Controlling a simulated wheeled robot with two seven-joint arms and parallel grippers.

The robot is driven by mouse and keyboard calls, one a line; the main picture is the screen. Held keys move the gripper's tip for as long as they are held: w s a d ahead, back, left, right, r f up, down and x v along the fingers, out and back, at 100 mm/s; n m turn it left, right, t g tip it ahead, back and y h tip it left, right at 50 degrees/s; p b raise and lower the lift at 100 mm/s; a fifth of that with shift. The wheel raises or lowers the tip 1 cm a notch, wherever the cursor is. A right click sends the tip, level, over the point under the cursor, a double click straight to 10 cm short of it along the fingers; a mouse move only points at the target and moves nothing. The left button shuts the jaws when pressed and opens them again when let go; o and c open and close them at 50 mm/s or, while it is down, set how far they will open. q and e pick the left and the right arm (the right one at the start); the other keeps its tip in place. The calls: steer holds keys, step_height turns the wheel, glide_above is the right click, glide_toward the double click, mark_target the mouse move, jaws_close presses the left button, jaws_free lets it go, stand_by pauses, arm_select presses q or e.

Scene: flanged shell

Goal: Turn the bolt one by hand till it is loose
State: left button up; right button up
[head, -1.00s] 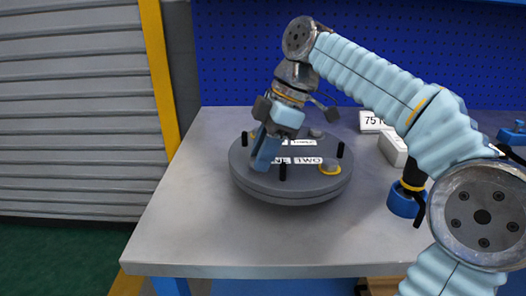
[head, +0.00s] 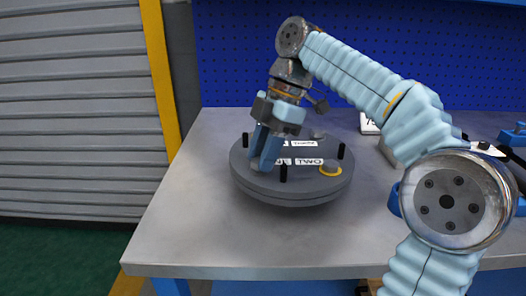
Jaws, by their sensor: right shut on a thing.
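The round grey flanged shell (head: 290,188) lies flat on the table. My right gripper (head: 262,166) points down at its left front part and is shut on bolt one, which the fingers hide. Part of bolt one's white label (head: 284,162) shows beside the fingers. The label TWO (head: 308,161) and a bolt with a yellow ring (head: 331,168) sit to the right. The label THREE (head: 304,143) and a grey bolt (head: 317,134) sit further back. My left gripper is out of view.
Black upright pins stand on the flange, one just right of the fingers (head: 283,173) and one at its right edge (head: 340,151). A white box (head: 368,124) and blue items are at the right, partly behind my arm. The table's left front (head: 190,230) is clear.

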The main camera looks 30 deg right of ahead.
steer(key=shift+f, duration=0.1)
steer(key=o, duration=1.1)
steer(key=shift+c, duration=0.2)
steer(key=shift+d+r, duration=0.1)
steer(key=shift+r, duration=0.25)
steer(key=d, duration=1.2)
steer(key=shift+r, duration=0.15)
